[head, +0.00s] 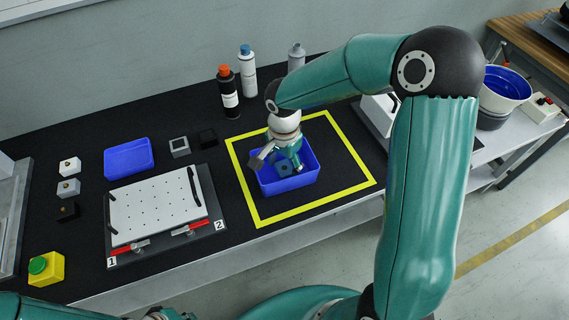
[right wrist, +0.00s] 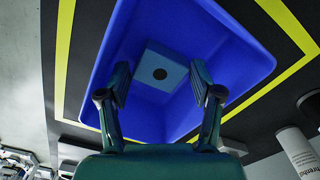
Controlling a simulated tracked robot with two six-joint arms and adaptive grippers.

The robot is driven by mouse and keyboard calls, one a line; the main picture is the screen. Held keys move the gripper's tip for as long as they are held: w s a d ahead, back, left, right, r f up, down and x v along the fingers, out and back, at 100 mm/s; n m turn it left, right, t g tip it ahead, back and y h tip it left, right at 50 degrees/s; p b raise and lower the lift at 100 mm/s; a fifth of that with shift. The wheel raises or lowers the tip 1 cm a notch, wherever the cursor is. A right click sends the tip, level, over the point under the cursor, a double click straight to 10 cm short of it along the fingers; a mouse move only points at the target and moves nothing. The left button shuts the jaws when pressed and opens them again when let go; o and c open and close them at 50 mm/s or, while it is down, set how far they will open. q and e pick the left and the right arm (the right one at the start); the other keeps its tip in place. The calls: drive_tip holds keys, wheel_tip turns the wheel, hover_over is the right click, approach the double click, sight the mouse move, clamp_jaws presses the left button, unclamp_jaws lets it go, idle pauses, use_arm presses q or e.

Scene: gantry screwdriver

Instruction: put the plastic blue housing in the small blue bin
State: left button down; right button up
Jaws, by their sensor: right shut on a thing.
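The blue plastic housing (right wrist: 165,72) is a light blue block with a dark round hole in its face. In the right wrist view it sits between the two fingers of my right gripper (right wrist: 160,82), which is shut on it. Behind it are the walls of a deep blue bin (right wrist: 240,62). In the head view my right gripper (head: 277,165) reaches down into this bin (head: 290,186), with the housing (head: 285,170) low inside it, partly hidden by the fingers. Another blue bin (head: 129,158), smaller-looking and empty, stands left on the black mat. My left gripper is not clearly visible.
A yellow outline (head: 333,199) surrounds the deep bin. A white perforated plate (head: 157,207) with red clamps lies to its left. Bottles (head: 229,92) stand behind.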

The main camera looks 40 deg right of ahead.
sight(284, 169)
drive_tip(key=shift+f, duration=0.1)
drive_tip(key=shift+f, duration=0.1)
drive_tip(key=o, duration=0.9)
wheel_tip(284, 169, up, 12)
drive_tip(key=shift+p, duration=0.45)
